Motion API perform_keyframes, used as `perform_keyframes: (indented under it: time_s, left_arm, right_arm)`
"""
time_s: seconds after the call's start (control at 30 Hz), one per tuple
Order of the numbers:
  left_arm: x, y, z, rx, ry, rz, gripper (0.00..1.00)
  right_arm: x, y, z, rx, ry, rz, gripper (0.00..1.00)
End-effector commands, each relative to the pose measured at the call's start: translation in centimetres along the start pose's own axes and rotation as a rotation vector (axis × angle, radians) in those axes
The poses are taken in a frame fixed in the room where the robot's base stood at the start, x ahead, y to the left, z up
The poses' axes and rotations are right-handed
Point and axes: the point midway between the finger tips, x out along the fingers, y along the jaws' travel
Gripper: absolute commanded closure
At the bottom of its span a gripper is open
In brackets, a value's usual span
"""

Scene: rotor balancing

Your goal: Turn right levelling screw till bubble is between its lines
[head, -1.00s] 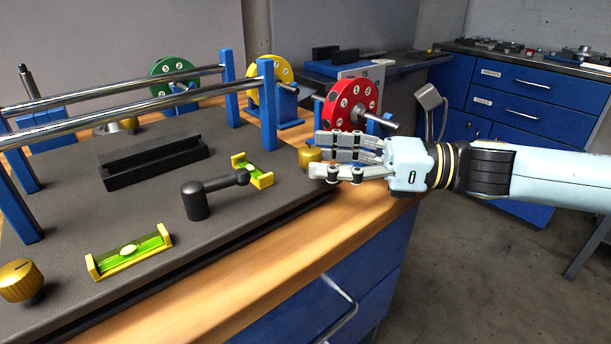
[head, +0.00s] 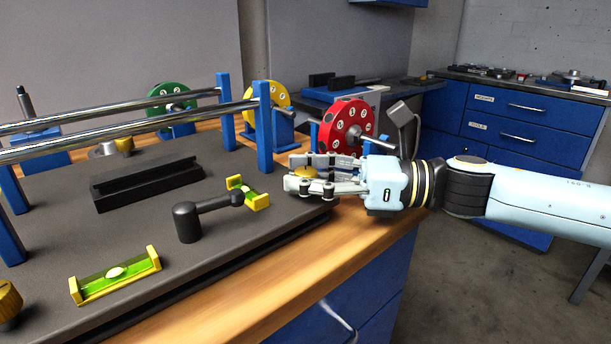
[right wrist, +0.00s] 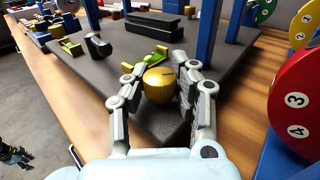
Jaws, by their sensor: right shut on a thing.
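The right levelling screw is a gold knob (head: 305,172) at the right corner of the dark base plate (head: 150,235). My right gripper (head: 302,176) is shut on it, with fingers on both sides; the right wrist view shows the knob (right wrist: 160,86) between the fingers (right wrist: 160,74). A small green vial in a yellow holder (head: 258,197) lies left of the knob, partly behind a black arm; its pale bubble is too small to place against its lines. A larger green vial (head: 115,275) lies at the front with its pale bubble near the middle.
A black post with a side arm (head: 188,222) stands beside the small vial. Blue uprights (head: 264,128) carry steel rails behind. A red numbered disc (head: 348,127) stands close behind my right gripper. Another gold knob (head: 8,302) is at the left edge. The wooden front edge is clear.

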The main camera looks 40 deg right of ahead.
Motion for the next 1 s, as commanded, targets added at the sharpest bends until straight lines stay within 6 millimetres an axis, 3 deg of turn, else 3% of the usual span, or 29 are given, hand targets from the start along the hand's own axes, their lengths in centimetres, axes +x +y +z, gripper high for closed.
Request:
perform_keyframes:
  time_s: [0.17,0.47,1.0]
  left_arm:
    - [-0.1,0.0,0.1,0.000,-0.002,0.000,0.60]
    - [-3.3,-0.2,-0.8,-0.001,0.010,0.000,0.60]
    - [-2.9,-0.1,-0.7,-0.001,0.009,0.001,0.60]
  right_arm:
    - [0.0,0.0,0.0,0.001,0.000,-0.003,1.00]
    - [0.0,0.1,0.4,0.006,-0.002,-0.228,1.00]
    - [0.0,0.0,-0.2,0.001,0.003,-0.243,1.00]
